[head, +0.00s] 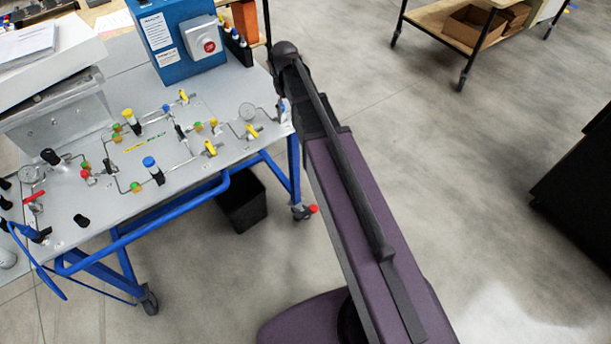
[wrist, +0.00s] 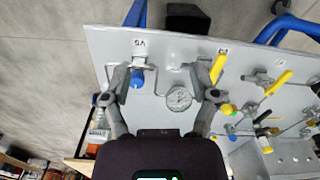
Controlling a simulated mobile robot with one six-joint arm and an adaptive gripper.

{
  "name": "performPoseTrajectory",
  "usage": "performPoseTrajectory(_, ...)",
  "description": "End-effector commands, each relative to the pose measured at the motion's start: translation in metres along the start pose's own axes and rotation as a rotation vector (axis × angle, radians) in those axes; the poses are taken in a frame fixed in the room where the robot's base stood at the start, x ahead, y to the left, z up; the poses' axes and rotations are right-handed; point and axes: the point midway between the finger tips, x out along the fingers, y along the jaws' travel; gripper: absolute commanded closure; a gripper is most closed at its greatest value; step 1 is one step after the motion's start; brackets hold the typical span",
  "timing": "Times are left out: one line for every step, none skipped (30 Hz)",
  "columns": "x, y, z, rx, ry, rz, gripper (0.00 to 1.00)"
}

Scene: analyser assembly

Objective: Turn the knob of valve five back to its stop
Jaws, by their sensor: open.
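In the wrist view, valve five, beside an upside-down V5 label (wrist: 139,43), has a blue knob (wrist: 137,78) on a short metal stem. My gripper (wrist: 162,72) is open and empty, its two fingers spread wide. The knob lies between the fingers in the picture, close beside the left finger; whether they touch, I cannot tell. A round gauge (wrist: 179,98) also shows between the fingers. In the head view, my arm's end is over the right end of the bench, and my fingers are not clearly visible there.
The grey bench panel (head: 120,205) carries pipes and several other valves, including a yellow lever (wrist: 217,68) near my right finger. A blue box with a red button (head: 190,50) stands at the bench's back. A black bin (head: 243,205) is under the bench.

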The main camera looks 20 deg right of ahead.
Motion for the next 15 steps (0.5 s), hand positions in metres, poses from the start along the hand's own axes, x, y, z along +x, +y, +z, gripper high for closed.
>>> performPoseTrajectory(0.006,-0.005,0.009,0.014,0.000,0.000,0.24)
performPoseTrajectory(0.008,-0.006,0.012,0.025,0.000,0.000,0.24)
performPoseTrajectory(0.011,-0.009,0.017,0.038,0.000,0.000,0.24)
performPoseTrajectory(0.012,-0.011,0.020,0.048,0.000,0.000,0.24)
performPoseTrajectory(0.014,-0.012,0.023,0.058,0.000,0.000,0.24)
performPoseTrajectory(0.017,-0.015,0.028,0.071,0.000,0.000,0.24)
performPoseTrajectory(0.018,-0.017,0.031,0.081,0.000,0.000,0.24)
performPoseTrajectory(0.020,-0.018,0.035,0.091,0.000,0.000,0.24)
performPoseTrajectory(0.022,-0.021,0.039,0.104,0.000,0.000,0.24)
performPoseTrajectory(0.024,-0.022,0.042,0.114,0.000,0.000,0.24)
performPoseTrajectory(0.026,-0.024,0.046,0.124,0.000,0.000,0.24)
performPoseTrajectory(0.029,-0.027,0.050,0.137,0.000,0.000,0.24)
performPoseTrajectory(0.030,-0.028,0.054,0.148,0.000,0.000,0.24)
performPoseTrajectory(0.032,-0.030,0.057,0.157,0.000,0.000,0.24)
performPoseTrajectory(0.035,-0.033,0.061,0.170,0.000,0.000,0.24)
